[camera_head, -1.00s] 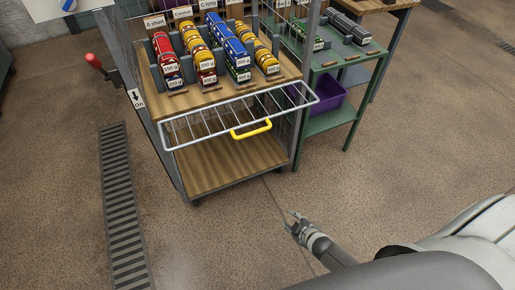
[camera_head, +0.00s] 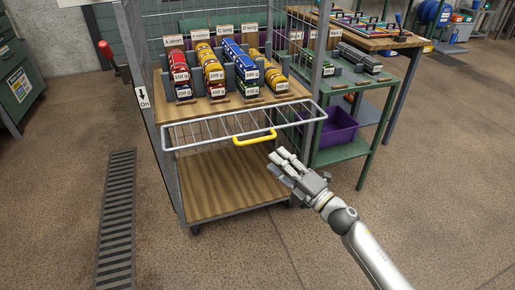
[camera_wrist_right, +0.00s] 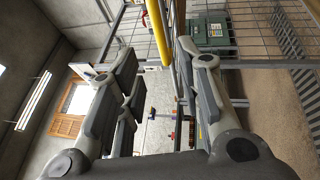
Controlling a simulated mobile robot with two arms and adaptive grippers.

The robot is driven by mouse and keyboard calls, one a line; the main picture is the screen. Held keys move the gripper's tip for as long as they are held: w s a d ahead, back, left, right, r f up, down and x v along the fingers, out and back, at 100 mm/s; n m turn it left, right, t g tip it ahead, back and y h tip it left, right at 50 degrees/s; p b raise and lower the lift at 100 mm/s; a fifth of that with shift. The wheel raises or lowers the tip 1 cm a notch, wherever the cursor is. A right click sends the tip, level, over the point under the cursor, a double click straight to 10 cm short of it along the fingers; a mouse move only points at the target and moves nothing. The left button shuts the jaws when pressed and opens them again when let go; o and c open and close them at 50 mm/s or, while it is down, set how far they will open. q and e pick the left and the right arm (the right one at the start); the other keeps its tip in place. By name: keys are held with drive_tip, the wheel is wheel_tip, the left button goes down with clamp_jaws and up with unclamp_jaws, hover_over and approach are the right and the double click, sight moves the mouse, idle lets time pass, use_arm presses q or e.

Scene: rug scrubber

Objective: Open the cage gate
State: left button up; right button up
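The cage gate (camera_head: 205,127) is a grey wire frame across the front of the cage, between the upper and lower wooden shelves. It carries a yellow handle (camera_head: 254,138) on its front edge. My right gripper (camera_head: 281,160) is just below and right of the handle in the head view. In the right wrist view its two fingers stand apart, and the yellow handle (camera_wrist_right: 157,28) shows between or just beyond the fingertips. I see no grip on it, and contact cannot be told. My left gripper is out of view.
A red-knobbed lever (camera_head: 104,49) is left of the cage. A green table (camera_head: 374,93) with a purple bin (camera_head: 337,127) stands close on the right. The floor in front is clear.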

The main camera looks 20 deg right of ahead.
sight(256, 140)
drive_tip(key=x, duration=1)
drive_tip(key=shift+w+a+f+b, duration=0.1)
drive_tip(key=shift+w+b, duration=0.15)
drive_tip(key=shift+b, duration=0.05)
drive_tip(key=shift+c, duration=0.2)
clamp_jaws()
